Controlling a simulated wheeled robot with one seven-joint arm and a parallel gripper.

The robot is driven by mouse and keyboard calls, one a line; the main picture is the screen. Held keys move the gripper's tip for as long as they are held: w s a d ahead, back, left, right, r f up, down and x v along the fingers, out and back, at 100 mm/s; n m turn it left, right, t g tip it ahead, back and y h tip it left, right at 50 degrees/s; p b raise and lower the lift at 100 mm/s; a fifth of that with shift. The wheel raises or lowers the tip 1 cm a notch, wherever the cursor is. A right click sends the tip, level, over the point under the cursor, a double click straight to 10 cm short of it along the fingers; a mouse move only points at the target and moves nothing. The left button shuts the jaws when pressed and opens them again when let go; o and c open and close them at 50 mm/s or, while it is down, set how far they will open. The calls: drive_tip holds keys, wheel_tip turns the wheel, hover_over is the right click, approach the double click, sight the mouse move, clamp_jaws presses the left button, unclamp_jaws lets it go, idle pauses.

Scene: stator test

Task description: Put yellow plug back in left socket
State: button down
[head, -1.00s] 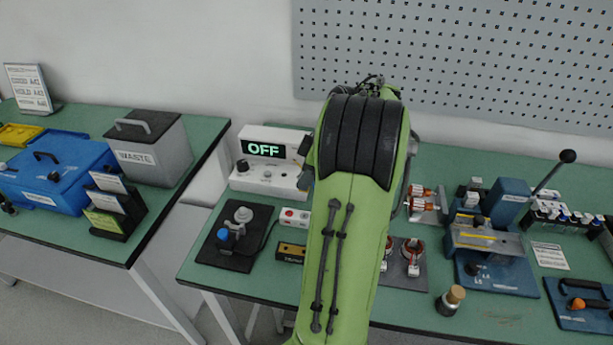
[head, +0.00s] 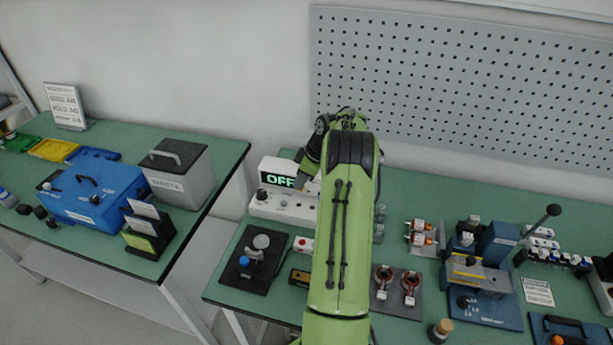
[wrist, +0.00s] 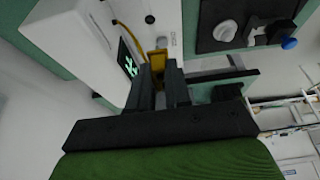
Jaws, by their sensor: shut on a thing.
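My gripper (wrist: 160,88) is shut on the yellow plug (wrist: 158,60) in the wrist view. The plug shows between and just beyond the fingertips, with a yellow cable (wrist: 127,35) curving away from it. The white tester box (wrist: 88,30) is right beside the plug; its lit display (wrist: 128,58) also shows in the wrist view. In the head view the tester (head: 270,207) stands at the back left of the bench, its display reading OFF. My gripper is over its right side, partly hidden by my arm. I cannot make out the left socket or whether the plug touches the tester.
A black plate with a grey knob and blue cap (head: 247,280) lies in front of the tester, beside a small red-buttoned box (head: 302,246). Copper-wound parts (head: 409,300) and a blue press (head: 485,305) stand to the right. A gap separates the left table with the waste bin (head: 180,185).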

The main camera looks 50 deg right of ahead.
drive_tip(key=shift+w+d+r+p, duration=0.1)
drive_tip(key=shift+w+d+p, duration=0.3)
drive_tip(key=shift+w, duration=0.15)
drive_tip(key=shift+a, duration=0.1)
drive_tip(key=shift+f+b, duration=2.5)
drive_tip(key=shift+f, duration=0.7)
drive_tip(key=shift+f+b, duration=0.6)
drive_tip(key=shift+f, duration=0.1)
drive_tip(key=shift+f, duration=0.1)
drive_tip(key=shift+f+b, duration=0.3)
drive_tip(key=shift+b, duration=0.05)
drive_tip(key=c, duration=1)
unclamp_jaws()
